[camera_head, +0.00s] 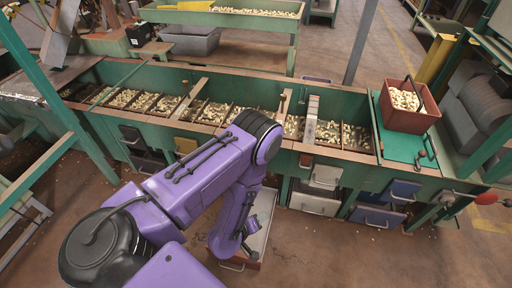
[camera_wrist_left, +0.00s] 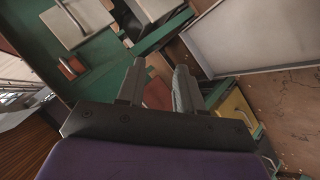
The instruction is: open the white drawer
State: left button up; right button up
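Two white drawer fronts sit low on the green hopper bench, right of my arm: an upper one (camera_head: 326,175) and a lower one (camera_head: 315,204) with a bar handle. Both look closed. Pale panels also show at the top left of the left wrist view (camera_wrist_left: 78,20). My left gripper (camera_head: 249,243) is low in front of the bench, left of these fronts and apart from them. In the left wrist view its two fingers (camera_wrist_left: 160,70) stand apart with nothing clearly between them. The purple arm hides part of the bench front. My right gripper is out of view.
A pulled-out drawer with a pale inside (camera_head: 264,222) extends beside my left gripper; it fills the upper right of the left wrist view (camera_wrist_left: 250,45). Blue drawer fronts (camera_head: 376,215) lie farther right. A red bin (camera_head: 408,115) stands on the bench. Floor at front right is clear.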

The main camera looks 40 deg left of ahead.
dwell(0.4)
pick_arm(q)
jog(key=s+a+m+g+y, duration=0.4)
jog(key=s+g, duration=0.3)
jog(key=s, duration=1)
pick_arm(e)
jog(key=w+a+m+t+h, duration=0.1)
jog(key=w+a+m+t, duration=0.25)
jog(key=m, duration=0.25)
pick_arm(q)
notch_tip(320, 180, up, 21)
jog(key=a+p, duration=0.1)
jog(key=p, duration=1.8)
jog(key=shift+w+a+p, duration=0.15)
jog(key=shift+w+p, duration=0.15)
jog(key=shift+p, duration=0.05)
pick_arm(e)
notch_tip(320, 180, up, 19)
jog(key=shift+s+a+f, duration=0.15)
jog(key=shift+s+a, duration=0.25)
